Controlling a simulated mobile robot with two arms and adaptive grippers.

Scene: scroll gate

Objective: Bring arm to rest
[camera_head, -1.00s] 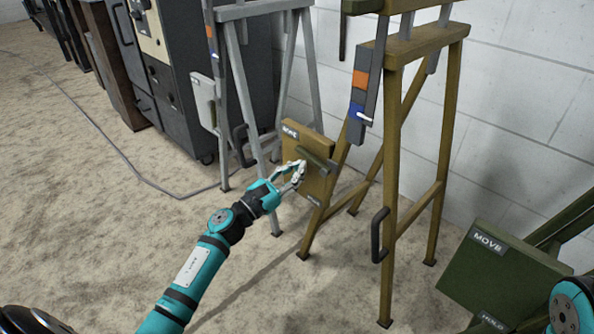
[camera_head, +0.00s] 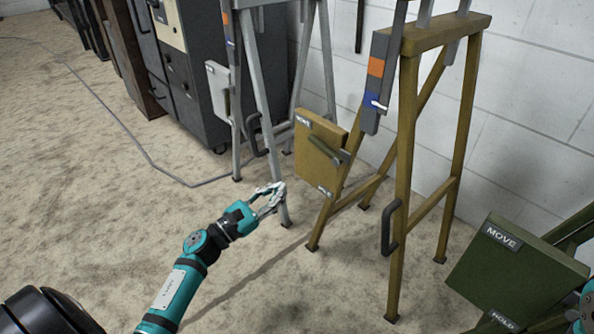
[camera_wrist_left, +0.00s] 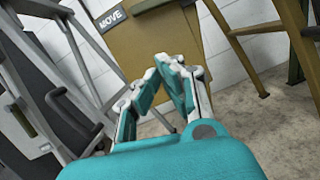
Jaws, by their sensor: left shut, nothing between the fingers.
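My left arm comes in from the lower left of the head view. Its teal and silver gripper (camera_head: 272,194) is shut and empty. It is in the air left of and below the yellow box (camera_head: 318,160) marked MOVE, apart from it. The box has a dark lever across its front and sits on the yellow trestle stand (camera_head: 402,180). In the left wrist view the gripper fingertips (camera_wrist_left: 172,62) meet in front of the yellow box (camera_wrist_left: 150,38). Of my right arm only a small teal part shows at the lower right edge; its gripper is out of view.
A grey trestle stand (camera_head: 267,95) with a dark handle is just behind my left gripper. Dark cabinets (camera_head: 182,75) stand at the back left. A green box (camera_head: 510,268) marked MOVE and HOLD is at the lower right. The floor (camera_head: 90,190) at the left is open.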

